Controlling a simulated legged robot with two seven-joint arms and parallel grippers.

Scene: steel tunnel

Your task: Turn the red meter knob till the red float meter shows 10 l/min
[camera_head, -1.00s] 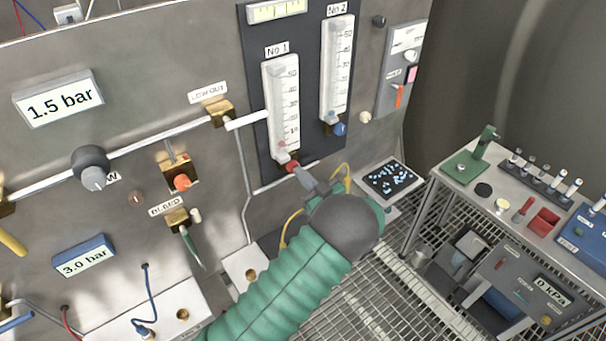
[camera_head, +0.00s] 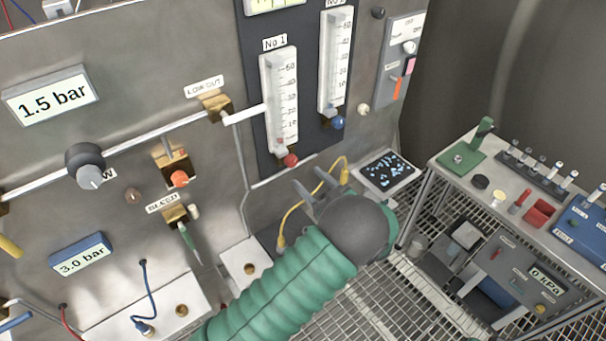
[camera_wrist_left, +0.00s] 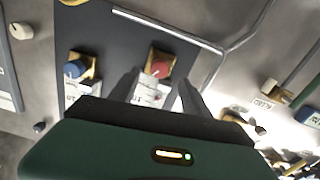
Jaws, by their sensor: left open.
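The red meter knob (camera_head: 290,160) sits at the foot of the upright clear float meter labelled No 1 (camera_head: 284,100) on the dark panel. A small reddish mark shows low in the tube, near or below the 10 line; I cannot read it exactly. My left gripper (camera_head: 316,187) is open and empty, below and right of the knob and apart from it. In the left wrist view the red knob (camera_wrist_left: 162,67) shows ahead, between the open fingers (camera_wrist_left: 158,92) in the picture. My right gripper is not in view.
The No 2 meter (camera_head: 336,65) with a blue knob (camera_head: 337,123) stands right of No 1. A yellow cable (camera_head: 293,211) loops behind my left gripper. A black screen (camera_head: 387,172) and a bench with tubes (camera_head: 535,165) are at the right.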

